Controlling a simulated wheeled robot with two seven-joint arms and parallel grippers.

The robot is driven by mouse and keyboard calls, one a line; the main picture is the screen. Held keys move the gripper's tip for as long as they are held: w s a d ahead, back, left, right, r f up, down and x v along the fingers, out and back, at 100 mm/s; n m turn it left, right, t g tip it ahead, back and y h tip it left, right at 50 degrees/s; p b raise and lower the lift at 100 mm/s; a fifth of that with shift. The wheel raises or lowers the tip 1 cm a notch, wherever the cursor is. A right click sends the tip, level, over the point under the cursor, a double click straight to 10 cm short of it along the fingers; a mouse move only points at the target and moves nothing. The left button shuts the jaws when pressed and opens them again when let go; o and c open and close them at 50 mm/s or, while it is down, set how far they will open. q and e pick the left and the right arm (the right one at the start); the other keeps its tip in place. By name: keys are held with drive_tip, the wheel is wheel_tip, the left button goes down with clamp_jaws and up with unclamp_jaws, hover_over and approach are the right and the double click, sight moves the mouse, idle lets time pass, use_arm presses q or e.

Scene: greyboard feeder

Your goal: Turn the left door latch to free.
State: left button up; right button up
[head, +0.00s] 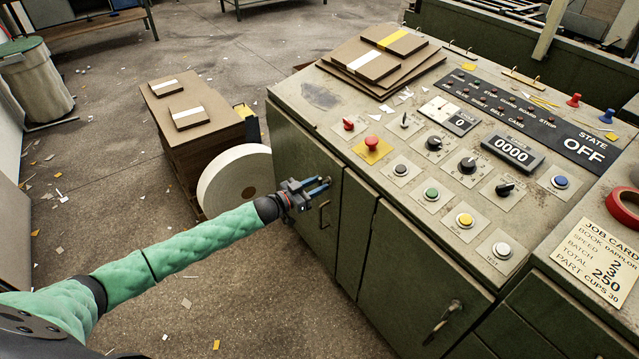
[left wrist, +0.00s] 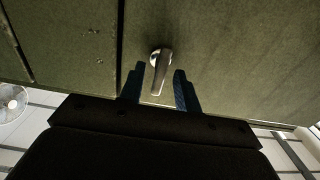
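The left door (head: 305,165) of the green cabinet is closed. Its metal latch (left wrist: 160,72) has a round base and a short lever, pointing down and slightly left in the left wrist view. My left gripper (head: 318,186) is at this latch in the head view, its blue fingers partly hiding it. In the left wrist view the gripper (left wrist: 160,90) is open, with one finger on each side of the lever. Small gaps show between lever and fingers; the lever is not clamped. My right gripper is in neither view.
A second latch (head: 443,318) sits on the right-hand door (head: 415,270). The control panel (head: 400,130) with buttons and knobs is above the doors. A white roll (head: 235,182) and a board stack (head: 190,120) stand left of the cabinet. The floor in front is clear apart from scraps.

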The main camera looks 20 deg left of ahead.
use_arm(q)
drive_tip(key=shift+w+d, duration=0.45)
drive_tip(key=shift+w, duration=0.05)
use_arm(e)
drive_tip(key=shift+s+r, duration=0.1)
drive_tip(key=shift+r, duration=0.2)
use_arm(q)
clamp_jaws()
